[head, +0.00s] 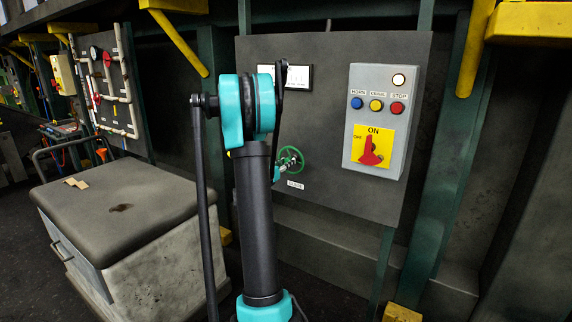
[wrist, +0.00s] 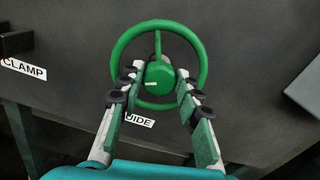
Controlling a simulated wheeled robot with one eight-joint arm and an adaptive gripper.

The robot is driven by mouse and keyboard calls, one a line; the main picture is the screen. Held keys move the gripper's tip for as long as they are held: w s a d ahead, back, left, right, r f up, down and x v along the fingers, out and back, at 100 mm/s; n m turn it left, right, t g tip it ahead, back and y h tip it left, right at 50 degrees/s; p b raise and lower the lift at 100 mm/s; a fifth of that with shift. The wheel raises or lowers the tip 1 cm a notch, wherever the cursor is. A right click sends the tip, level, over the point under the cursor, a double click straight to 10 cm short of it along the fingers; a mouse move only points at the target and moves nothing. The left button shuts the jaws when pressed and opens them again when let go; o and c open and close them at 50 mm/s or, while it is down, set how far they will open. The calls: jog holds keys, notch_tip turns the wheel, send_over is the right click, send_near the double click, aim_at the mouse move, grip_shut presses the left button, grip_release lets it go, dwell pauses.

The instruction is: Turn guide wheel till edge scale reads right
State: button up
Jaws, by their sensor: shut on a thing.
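The green guide wheel (wrist: 203,62) is on the dark panel in the wrist view, with a round green hub (wrist: 160,78) and a spoke pointing up. My gripper (wrist: 160,82) has one finger on each side of the hub, inside the rim, and is shut on the wheel. A "GUIDE" label below is partly covered by a finger. In the head view the wheel (head: 291,155) shows right of my arm, with my gripper (head: 279,172) at its lower left. A white display (head: 299,77), perhaps the edge scale, is partly hidden behind my arm; its reading is too small to tell.
A grey control box (head: 385,122) with several buttons and a red switch (head: 370,153) is right of the wheel. A "CLAMP" label (wrist: 24,69) is left of it in the wrist view. A grey chest (head: 130,215) stands at left.

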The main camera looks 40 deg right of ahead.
jog(key=shift+f+n, duration=0.1)
jog(key=shift+n, duration=0.4)
jog(key=o, duration=1.2)
jog(key=shift+c, duration=0.2)
jog(key=shift+a, duration=0.15)
jog(key=v, duration=1.1)
jog(key=shift+s+a, duration=0.15)
jog(key=shift+a, duration=0.2)
